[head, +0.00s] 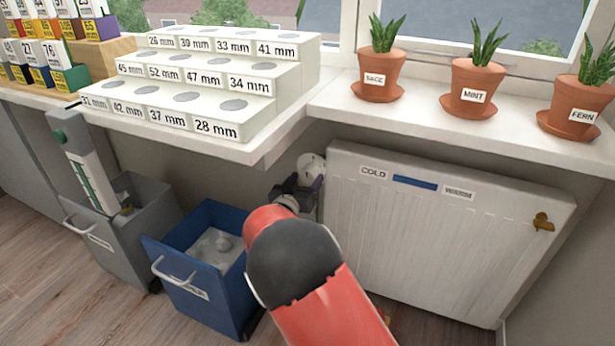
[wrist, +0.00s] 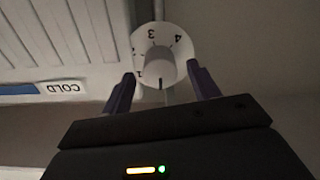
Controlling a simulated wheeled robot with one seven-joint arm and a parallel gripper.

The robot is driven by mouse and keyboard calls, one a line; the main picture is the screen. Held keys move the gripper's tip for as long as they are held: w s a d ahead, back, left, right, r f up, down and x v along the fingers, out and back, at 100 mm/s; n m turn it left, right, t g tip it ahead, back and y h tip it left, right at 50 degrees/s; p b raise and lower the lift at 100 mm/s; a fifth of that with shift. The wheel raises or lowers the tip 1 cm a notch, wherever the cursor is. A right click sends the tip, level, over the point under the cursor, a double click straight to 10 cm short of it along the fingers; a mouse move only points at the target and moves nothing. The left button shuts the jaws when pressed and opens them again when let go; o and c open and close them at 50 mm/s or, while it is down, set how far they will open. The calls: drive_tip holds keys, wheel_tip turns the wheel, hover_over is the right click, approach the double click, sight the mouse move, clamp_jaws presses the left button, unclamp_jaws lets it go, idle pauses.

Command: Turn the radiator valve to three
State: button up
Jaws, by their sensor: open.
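The radiator valve has a white round dial (wrist: 176,36) with the numerals 1, 2, 3 and 4 around its rim. It also shows in the head view (head: 311,163), left of the radiator. A pale knob (wrist: 160,62) stands out from the dial. A dark line on the knob's lower edge points down in the wrist view, away from the 3 and beyond the 1. My gripper (wrist: 161,75) is open, with a purple finger on either side of the knob and visible gaps. In the head view my arm partly hides the gripper (head: 307,188).
The white radiator (head: 430,240) carries COLD and WARM labels with a blue bar (head: 415,182). The windowsill (head: 350,115) overhangs the valve and holds three potted plants. A blue bin (head: 205,285) and a grey bin (head: 115,245) stand on the floor left of my arm.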

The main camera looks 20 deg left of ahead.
drive_tip(key=shift+w, duration=0.85)
drive_tip(key=c, duration=1)
drive_tip(key=shift+o, duration=0.2)
